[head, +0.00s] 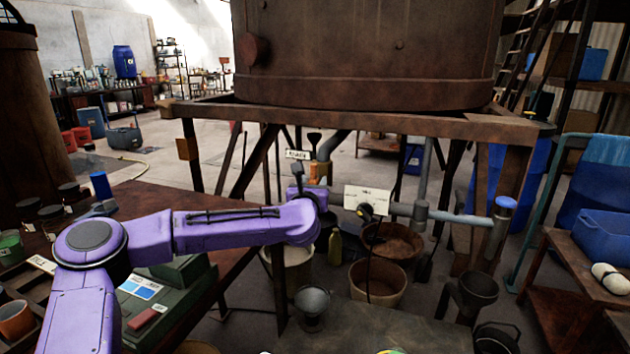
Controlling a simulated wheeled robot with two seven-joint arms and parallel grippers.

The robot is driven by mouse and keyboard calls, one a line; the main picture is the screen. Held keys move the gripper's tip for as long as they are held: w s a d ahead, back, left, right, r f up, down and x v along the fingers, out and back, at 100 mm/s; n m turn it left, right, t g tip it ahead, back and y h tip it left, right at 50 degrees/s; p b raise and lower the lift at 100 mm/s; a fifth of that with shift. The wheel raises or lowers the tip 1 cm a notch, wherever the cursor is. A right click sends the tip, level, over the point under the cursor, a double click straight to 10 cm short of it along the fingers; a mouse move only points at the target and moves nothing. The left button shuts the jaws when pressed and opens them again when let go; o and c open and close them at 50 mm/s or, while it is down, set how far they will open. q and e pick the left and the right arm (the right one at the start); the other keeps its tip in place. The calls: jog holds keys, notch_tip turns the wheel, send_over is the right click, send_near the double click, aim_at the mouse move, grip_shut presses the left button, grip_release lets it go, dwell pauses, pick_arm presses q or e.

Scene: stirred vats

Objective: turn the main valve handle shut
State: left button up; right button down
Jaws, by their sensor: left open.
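My left arm (225,228) is purple and reaches in from the left. Its gripper (296,178) is open at the arm's far end, in front of the frame under the vat; its fingers are small and partly hidden by the wrist. A grey pipe (450,215) runs right from there to a blue-capped outlet. A small label (298,155) is by the gripper. I cannot tell which part is the main valve handle. My right gripper is out of view.
The rusty vat (370,50) stands on a heavy frame (350,118). Buckets (377,283) stand below the pipes. A table (245,262) with a green box (165,300) lies under my arm. A side bench (590,265) holds a blue bin (605,228).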

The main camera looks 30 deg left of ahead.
pick_arm(q)
jog(key=shift+w+a, duration=0.15)
jog(key=shift+w, duration=0.35)
grip_shut()
